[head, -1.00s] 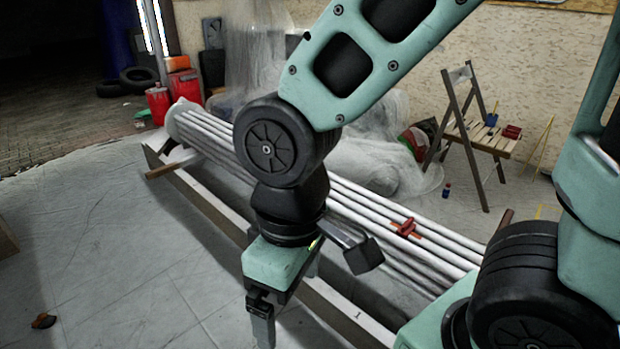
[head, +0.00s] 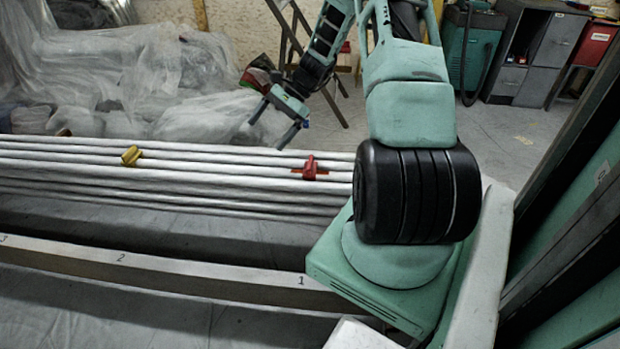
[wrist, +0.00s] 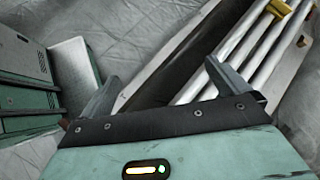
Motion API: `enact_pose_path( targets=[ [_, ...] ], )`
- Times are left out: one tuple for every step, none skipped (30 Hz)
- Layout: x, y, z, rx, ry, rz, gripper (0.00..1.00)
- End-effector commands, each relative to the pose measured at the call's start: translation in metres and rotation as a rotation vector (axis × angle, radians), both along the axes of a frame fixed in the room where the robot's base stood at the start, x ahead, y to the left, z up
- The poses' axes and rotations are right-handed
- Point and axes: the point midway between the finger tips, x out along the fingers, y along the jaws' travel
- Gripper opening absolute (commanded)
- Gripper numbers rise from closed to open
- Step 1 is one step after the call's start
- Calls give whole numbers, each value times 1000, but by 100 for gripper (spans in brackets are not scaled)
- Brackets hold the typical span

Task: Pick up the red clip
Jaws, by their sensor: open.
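The red clip (head: 310,169) sits on the white rods in the head view, right of the middle and left of my arm's big dark joint. It does not show in the wrist view. My gripper (head: 267,135) is open and empty. In the head view its fingers appear above and left of the red clip, apart from it, pointing down-left.
A yellow clip (head: 130,156) sits further left on the white rods (head: 220,160); it also shows in the wrist view (wrist: 278,9). A numbered beam (head: 180,272) runs in front. Plastic sheeting (head: 110,75) is heaped behind. Grey cabinets (head: 540,50) stand at the back right.

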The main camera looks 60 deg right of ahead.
Motion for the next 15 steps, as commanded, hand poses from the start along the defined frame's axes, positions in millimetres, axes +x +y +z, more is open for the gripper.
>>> enact_pose_path(
  targets=[
    [-13, -39, -26, 47, 12, -122, 100],
    [-21, -58, -36, 74, 16, -188, 100],
    [-32, -83, -49, 109, 20, -272, 100],
    [-41, -101, -59, 134, 23, -334, 100],
    [-51, -118, -68, 160, 22, -392, 100],
    [-65, -139, -80, 193, 22, -467, 100],
    [-75, -153, -88, 214, 21, -520, 100],
    [-86, -166, -96, 235, 20, -568, 100],
    [-99, -182, -105, 262, 17, -627, 100],
    [-109, -191, -112, 279, 14, -666, 100],
    [-117, -200, -117, 294, 12, -701, 100],
    [-128, -210, -124, 314, 8, -742, 100],
    [-134, -216, -128, 324, 6, -768, 100],
    [-140, -220, -131, 334, 4, -788, 100],
    [-146, -225, -135, 345, 2, -810, 100]
  ],
)
